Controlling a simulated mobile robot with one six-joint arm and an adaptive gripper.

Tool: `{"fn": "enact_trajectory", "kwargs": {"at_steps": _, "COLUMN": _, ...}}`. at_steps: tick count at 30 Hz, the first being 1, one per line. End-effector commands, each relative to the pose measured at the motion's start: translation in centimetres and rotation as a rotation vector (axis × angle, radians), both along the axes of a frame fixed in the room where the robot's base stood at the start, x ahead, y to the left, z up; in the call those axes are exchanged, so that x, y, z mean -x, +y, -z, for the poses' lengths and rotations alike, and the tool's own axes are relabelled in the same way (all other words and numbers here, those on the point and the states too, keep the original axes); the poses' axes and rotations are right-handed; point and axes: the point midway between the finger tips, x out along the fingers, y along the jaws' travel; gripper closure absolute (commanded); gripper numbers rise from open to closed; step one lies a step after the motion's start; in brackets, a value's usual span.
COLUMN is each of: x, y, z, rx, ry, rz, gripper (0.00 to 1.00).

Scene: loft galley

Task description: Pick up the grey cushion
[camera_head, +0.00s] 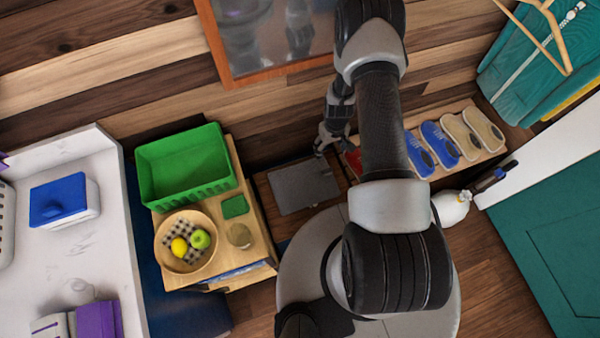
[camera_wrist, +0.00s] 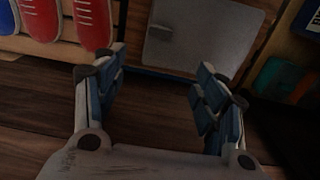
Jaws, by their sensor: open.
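The grey cushion (camera_head: 304,187) is a flat grey square lying on a low brown wooden surface (camera_head: 264,196) left of my arm in the head view. In the wrist view the grey cushion (camera_wrist: 198,34) shows at the top, past my fingertips, cut off by the frame's upper edge. My gripper (camera_wrist: 160,72) is open, with nothing between its fingers. In the head view my gripper (camera_head: 324,142) is small, near the cushion's upper right corner, and partly hidden by my arm. I cannot tell its height above the cushion.
A shoe rack with blue shoes (camera_head: 440,143) and beige shoes stands right of the cushion. Red shoes (camera_wrist: 92,22) show in the wrist view. A small wooden cabinet (camera_head: 245,180) with a green basket (camera_head: 185,165) and a fruit bowl (camera_head: 165,250) stands to the left. Wooden floor (camera_head: 490,270) is bare at lower right.

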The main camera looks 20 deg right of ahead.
Motion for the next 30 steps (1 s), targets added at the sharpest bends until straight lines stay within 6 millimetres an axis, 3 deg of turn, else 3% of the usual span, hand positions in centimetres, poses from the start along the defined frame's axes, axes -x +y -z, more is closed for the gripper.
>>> {"fn": "enact_trajectory", "kwargs": {"at_steps": 3, "x": 0.2, "y": 0.1, "z": 3.1, "rx": -0.001, "ry": 0.004, "rz": 0.0, "gripper": 0.35}}
{"fn": "enact_trajectory", "kwargs": {"at_steps": 12, "x": 0.1, "y": 0.0, "z": 9.1, "rx": -0.001, "ry": 0.002, "rz": 0.0, "gripper": 0.35}}
{"fn": "enact_trajectory", "kwargs": {"at_steps": 20, "x": 0.1, "y": 0.0, "z": 10.9, "rx": 0.0, "ry": 0.001, "rz": 0.0, "gripper": 0.35}}
{"fn": "enact_trajectory", "kwargs": {"at_steps": 30, "x": 0.2, "y": -0.1, "z": 15.5, "rx": -0.001, "ry": 0.002, "rz": 0.0, "gripper": 0.35}}
